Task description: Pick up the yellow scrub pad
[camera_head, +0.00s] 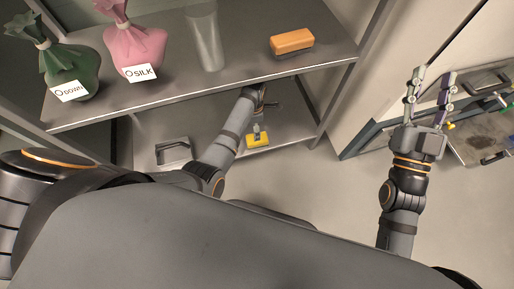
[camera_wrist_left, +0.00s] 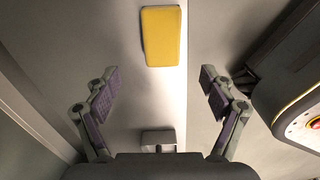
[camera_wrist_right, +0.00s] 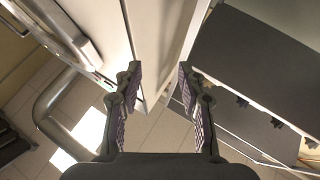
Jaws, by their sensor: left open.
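The yellow scrub pad (camera_head: 257,141) lies on the lower shelf in the head view, near its front edge. In the left wrist view the yellow pad (camera_wrist_left: 162,36) lies beyond my open left gripper (camera_wrist_left: 160,84), centred between the fingers' lines and not held. In the head view my left arm reaches under the upper shelf, which partly hides that gripper. My right gripper (camera_head: 433,77) is raised at the right, far from the pad, open and empty. Its spread fingers (camera_wrist_right: 159,75) also show in the right wrist view.
The upper shelf (camera_head: 230,88) carries a green DOWN bag (camera_head: 75,68), a pink SILK bag (camera_head: 138,48), a clear glass (camera_head: 206,36) and an orange block (camera_head: 292,41). A grey frame-like object (camera_head: 172,153) sits on the lower shelf. A small grey block (camera_wrist_left: 158,141) is near my left gripper's base.

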